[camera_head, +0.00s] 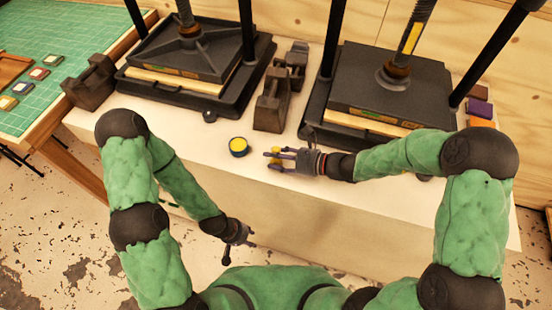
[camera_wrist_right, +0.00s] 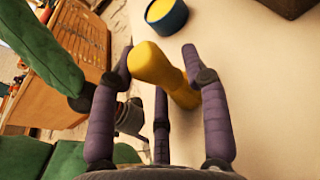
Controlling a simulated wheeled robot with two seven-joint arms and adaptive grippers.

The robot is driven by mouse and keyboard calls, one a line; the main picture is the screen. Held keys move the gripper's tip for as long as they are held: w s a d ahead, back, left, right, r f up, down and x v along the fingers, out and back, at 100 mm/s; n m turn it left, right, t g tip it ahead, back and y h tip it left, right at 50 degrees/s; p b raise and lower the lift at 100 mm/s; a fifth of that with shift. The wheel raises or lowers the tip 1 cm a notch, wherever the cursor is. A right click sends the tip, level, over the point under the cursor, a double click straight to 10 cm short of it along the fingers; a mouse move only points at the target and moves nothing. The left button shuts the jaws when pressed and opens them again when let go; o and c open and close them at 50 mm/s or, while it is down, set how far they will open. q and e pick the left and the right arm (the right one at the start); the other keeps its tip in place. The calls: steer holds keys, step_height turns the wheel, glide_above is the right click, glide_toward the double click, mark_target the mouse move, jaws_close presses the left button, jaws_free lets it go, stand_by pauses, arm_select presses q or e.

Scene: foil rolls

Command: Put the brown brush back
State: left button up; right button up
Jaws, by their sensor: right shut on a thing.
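My right gripper (camera_head: 275,155) is over the pale bench top, beside the round tin. In the right wrist view its purple fingers (camera_wrist_right: 160,85) are closed around a yellow, knob-ended object (camera_wrist_right: 150,65). The object looks like a handle; only a small yellow bit (camera_head: 275,150) shows in the head view. I cannot make out bristles or a clearly brown brush. My left gripper (camera_head: 243,240) hangs low in front of the bench, apart from everything; its fingers are too small to judge.
A dark-blue tin with yellow contents (camera_head: 239,147) stands left of my right gripper. Two black presses (camera_head: 185,60) and (camera_head: 385,85) stand behind, with dark weights (camera_head: 272,105) between them. Coloured blocks (camera_head: 480,107) lie far right. A green mat (camera_head: 75,40) covers the left table.

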steer(key=shift+f, duration=0.1)
steer(key=o, duration=1.3)
steer(key=shift+c, duration=0.2)
steer(key=shift+d+r, duration=0.2)
steer(key=shift+r, duration=0.05)
steer(key=p+v, duration=0.2)
steer(key=v, duration=0.8)
steer(key=shift+d+r+p, duration=0.1)
steer(key=shift+p, duration=0.3)
steer(key=shift+s+d+r, duration=0.1)
steer(key=shift+s+d, duration=0.2)
steer(key=shift+d, duration=0.3)
